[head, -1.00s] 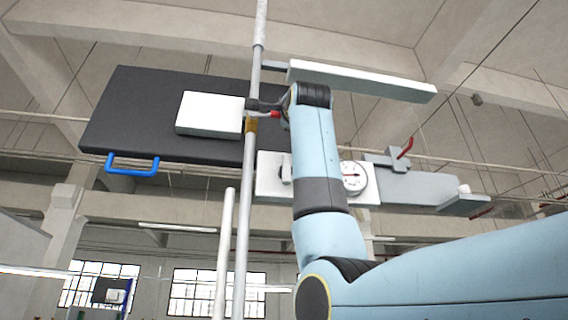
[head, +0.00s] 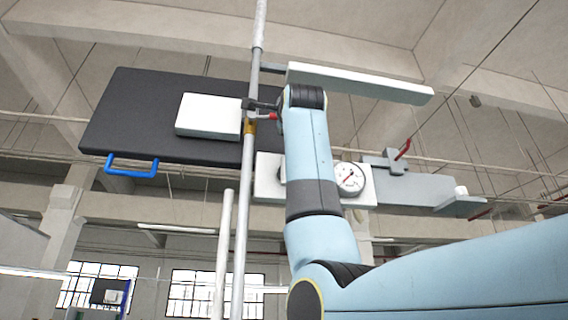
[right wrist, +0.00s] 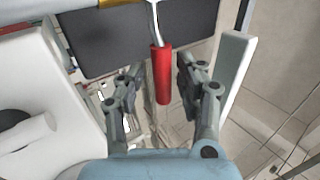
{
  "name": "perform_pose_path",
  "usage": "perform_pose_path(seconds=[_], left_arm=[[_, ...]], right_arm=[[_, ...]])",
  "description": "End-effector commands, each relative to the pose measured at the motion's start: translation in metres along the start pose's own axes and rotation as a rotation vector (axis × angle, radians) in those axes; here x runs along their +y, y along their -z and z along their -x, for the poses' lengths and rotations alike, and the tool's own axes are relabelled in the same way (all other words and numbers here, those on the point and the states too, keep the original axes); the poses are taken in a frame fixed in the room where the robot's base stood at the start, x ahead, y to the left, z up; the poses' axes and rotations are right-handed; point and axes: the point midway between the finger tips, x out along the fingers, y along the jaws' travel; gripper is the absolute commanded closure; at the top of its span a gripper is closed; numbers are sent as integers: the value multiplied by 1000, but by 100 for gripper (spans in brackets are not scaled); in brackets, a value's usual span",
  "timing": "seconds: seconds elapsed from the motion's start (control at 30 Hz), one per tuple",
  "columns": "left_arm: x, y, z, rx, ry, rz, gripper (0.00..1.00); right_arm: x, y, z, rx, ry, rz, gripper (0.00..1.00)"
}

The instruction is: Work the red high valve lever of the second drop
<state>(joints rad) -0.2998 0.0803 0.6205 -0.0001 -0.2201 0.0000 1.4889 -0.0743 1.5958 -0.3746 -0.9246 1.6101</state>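The red valve lever (head: 270,116) sits beside the brass fitting (head: 249,128) on the upright grey pipe (head: 243,190). In the right wrist view its red handle (right wrist: 161,75) hangs from a thin pale rod, pointing toward my palm. My right gripper (head: 264,107) is at the lever, partly hidden by my wrist in the head view. In the right wrist view the gripper (right wrist: 160,80) is open. Its two fingers stand on either side of the red handle, with a gap visible at each side. My left gripper is not in view.
A dark panel (head: 130,110) with a white box (head: 208,116) and blue handle (head: 132,165) lies behind the pipe. A white beam (head: 360,84) is above my wrist. A round gauge (head: 350,178) and another red lever (head: 403,149) are to the right.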

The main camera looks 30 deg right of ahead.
Motion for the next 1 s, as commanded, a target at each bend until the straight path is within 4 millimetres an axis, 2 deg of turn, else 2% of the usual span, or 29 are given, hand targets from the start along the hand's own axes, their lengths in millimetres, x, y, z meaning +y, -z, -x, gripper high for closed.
perform_pose_path(seconds=[0.23,0.37,0.47,0.8,1.0], left_arm=[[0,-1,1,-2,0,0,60],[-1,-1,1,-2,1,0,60],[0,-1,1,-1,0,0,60],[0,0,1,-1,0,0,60],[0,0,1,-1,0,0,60]], right_arm=[[-2,1,0,1,4,1,60],[-3,0,7,0,6,0,60],[-2,0,22,0,6,0,60],[-1,0,95,0,3,-2,60],[0,0,117,0,1,0,60]])
